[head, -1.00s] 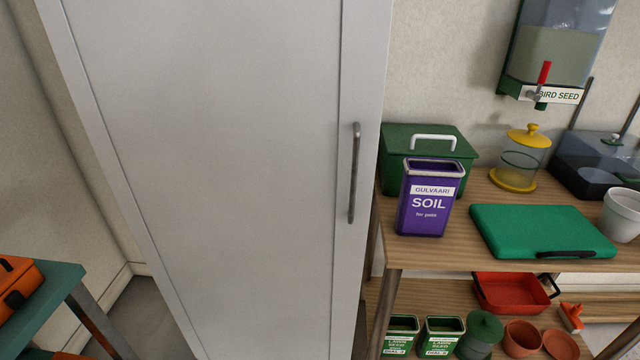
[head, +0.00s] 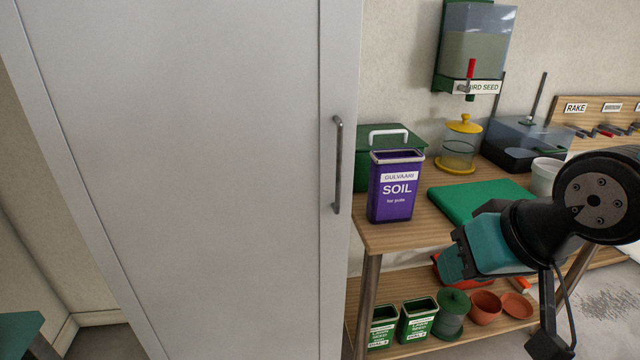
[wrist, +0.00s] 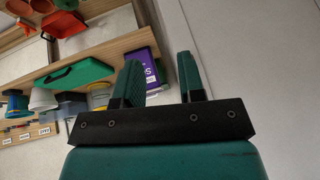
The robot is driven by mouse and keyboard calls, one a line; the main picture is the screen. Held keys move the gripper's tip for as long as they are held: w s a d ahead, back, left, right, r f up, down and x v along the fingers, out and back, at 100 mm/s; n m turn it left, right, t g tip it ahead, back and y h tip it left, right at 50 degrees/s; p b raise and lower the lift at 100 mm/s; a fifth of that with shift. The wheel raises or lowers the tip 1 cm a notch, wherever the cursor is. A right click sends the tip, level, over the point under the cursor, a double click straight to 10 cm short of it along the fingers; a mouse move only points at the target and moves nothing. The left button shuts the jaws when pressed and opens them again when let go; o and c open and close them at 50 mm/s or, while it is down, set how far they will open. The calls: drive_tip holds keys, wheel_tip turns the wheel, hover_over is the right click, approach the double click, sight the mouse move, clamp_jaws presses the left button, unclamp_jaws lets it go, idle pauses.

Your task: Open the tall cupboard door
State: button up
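The tall cupboard door (head: 190,170) is a plain light grey panel filling the left and middle of the head view. It looks shut. Its grey vertical bar handle (head: 337,165) is near the door's right edge. In the wrist view a pale grey surface (wrist: 240,60), apparently the cupboard, fills the right side; no handle shows there. My gripper (wrist: 162,78) shows two teal fingers standing apart with nothing between them. In the head view my arm's teal end is at the lower right, in front of the shelf and right of the handle, apart from the door.
A wooden shelf unit (head: 385,237) stands right of the cupboard. It holds a purple soil tin (head: 392,190), a green box (head: 362,150) and a green case (head: 465,200). A bird seed dispenser (head: 475,50) hangs above. A teal table (head: 20,330) is at the lower left.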

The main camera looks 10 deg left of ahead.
drive_tip(key=w+a+f+m+t+b, duration=0.1)
drive_tip(key=w+f+t+b, duration=0.3)
drive_tip(key=w, duration=0.4)
drive_tip(key=n+t+y+b, duration=0.2)
drive_tip(key=n+t+y, duration=0.25)
drive_tip(key=t, duration=0.25)
approach(340, 170)
drive_tip(key=shift+m, duration=0.45)
drive_tip(key=p+x, duration=0.9)
drive_tip(key=p, duration=0.3)
drive_tip(key=shift+w, duration=0.25)
drive_tip(key=shift+w+a, duration=0.35)
drive_tip(key=shift+w, duration=0.15)
clamp_jaws()
